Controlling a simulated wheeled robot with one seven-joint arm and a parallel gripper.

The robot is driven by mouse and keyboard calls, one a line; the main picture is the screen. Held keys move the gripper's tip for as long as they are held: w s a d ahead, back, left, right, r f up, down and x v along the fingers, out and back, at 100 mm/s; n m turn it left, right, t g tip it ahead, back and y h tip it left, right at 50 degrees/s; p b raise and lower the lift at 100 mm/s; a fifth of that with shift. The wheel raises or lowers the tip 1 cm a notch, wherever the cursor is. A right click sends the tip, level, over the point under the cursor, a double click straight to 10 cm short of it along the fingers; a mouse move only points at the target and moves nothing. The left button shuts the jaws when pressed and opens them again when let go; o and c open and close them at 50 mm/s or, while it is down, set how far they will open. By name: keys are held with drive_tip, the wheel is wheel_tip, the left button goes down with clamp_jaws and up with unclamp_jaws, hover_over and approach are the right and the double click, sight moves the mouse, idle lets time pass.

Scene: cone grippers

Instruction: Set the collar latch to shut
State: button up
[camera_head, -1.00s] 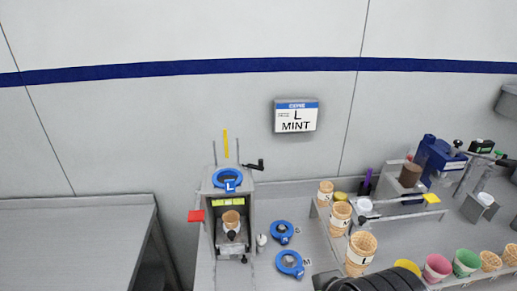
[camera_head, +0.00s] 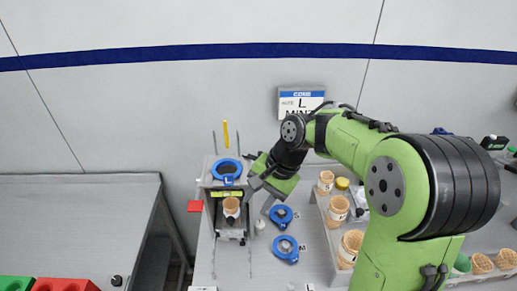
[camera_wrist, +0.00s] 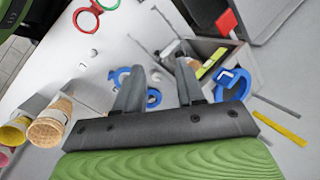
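The grey cone machine (camera_head: 229,241) stands on the counter, with a blue collar ring marked L (camera_head: 226,170) on its top. The ring also shows in the wrist view (camera_wrist: 233,84), right of the fingers. My gripper (camera_head: 260,196) is beside the machine's upper right side, its fingers apart and empty. The wrist view shows both fingers (camera_wrist: 160,82) spread, with nothing between them. The black lever at the machine's upper right is hidden by my gripper in the head view, so I cannot tell the latch's setting. A cone (camera_head: 231,206) stands inside the machine.
A red flag (camera_head: 195,206) sticks out left of the machine. Two loose blue rings (camera_head: 280,216) (camera_head: 286,249) lie right of it. A rack of cones (camera_head: 338,207) stands further right, partly behind my arm. A sign (camera_head: 301,101) hangs on the wall.

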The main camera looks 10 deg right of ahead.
drive_tip(key=w+d+f+m+y, duration=0.2)
drive_tip(key=w+f+m+y, duration=0.15)
drive_tip(key=w, duration=0.25)
drive_tip(key=w+d+m+t+y, duration=0.35)
drive_tip(key=d+m, duration=0.25)
drive_tip(key=d, duration=0.3)
drive_tip(key=w+d+m+t+y, duration=0.2)
drive_tip(key=d+m+t+y, duration=0.2)
drive_tip(key=d+m, duration=0.3)
drive_tip(key=shift+n, duration=0.65)
drive_tip(key=x, duration=0.5)
drive_tip(key=p+x, duration=0.1)
drive_tip(key=x, duration=0.8)
drive_tip(key=shift+w+a+r+p, duration=0.2)
drive_tip(key=shift+a+p, duration=0.15)
clamp_jaws()
